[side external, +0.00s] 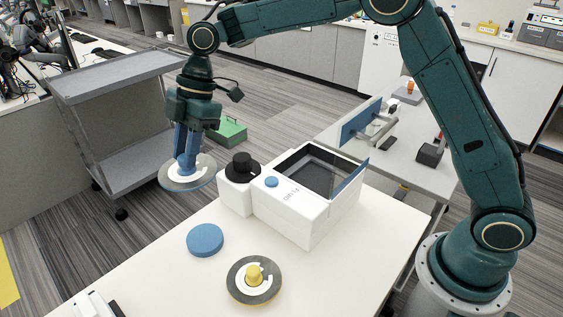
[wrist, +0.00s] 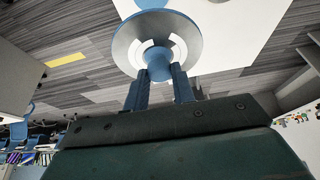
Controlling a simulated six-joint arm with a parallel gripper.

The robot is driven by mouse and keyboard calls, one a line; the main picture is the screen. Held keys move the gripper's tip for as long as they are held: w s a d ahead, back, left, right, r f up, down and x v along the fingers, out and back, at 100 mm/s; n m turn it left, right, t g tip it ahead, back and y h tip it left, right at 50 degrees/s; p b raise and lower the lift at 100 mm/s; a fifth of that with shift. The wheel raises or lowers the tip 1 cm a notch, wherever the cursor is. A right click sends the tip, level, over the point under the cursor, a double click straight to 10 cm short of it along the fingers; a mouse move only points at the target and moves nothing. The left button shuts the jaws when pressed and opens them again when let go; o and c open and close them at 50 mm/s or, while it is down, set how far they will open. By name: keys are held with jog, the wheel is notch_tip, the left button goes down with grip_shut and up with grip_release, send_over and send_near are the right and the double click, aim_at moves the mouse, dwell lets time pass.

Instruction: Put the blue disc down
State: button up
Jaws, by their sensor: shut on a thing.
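My gripper (side external: 186,158) points down and is shut on the blue knob of a grey and white disc (side external: 173,183). In the wrist view, the disc (wrist: 130,50) sits beyond the fingertips (wrist: 159,70), with its blue knob (wrist: 157,62) between them. The disc is held in the air, roughly level, near the far left edge of the white table (side external: 150,265). A plain flat blue round pad (side external: 205,240) lies on the table, in front of and below the held disc in the side view.
A similar disc with a yellow knob (side external: 254,279) lies near the table's front. A white box-shaped machine (side external: 300,215) with a dark window and a black dial (side external: 241,166) stands at the back right. A grey cart (side external: 125,75) stands behind. Bare table surrounds the blue pad.

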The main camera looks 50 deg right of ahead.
jog(key=s+d+r, duration=0.1)
jog(key=s+d, duration=0.3)
jog(key=d, duration=0.5)
jog(key=s+d+r, duration=0.2)
jog(key=s+d, duration=0.1)
jog(key=d, duration=0.7)
jog(key=s+d+r, duration=0.2)
jog(key=s+d, duration=0.2)
jog(key=d, duration=0.6)
jog(key=shift+s, duration=0.3)
notch_tip(320, 180, down, 16)
jog(key=shift+r, duration=0.15)
jog(key=shift+f, duration=2.1)
jog(key=shift+f, duration=0.1)
jog(key=o, duration=1)
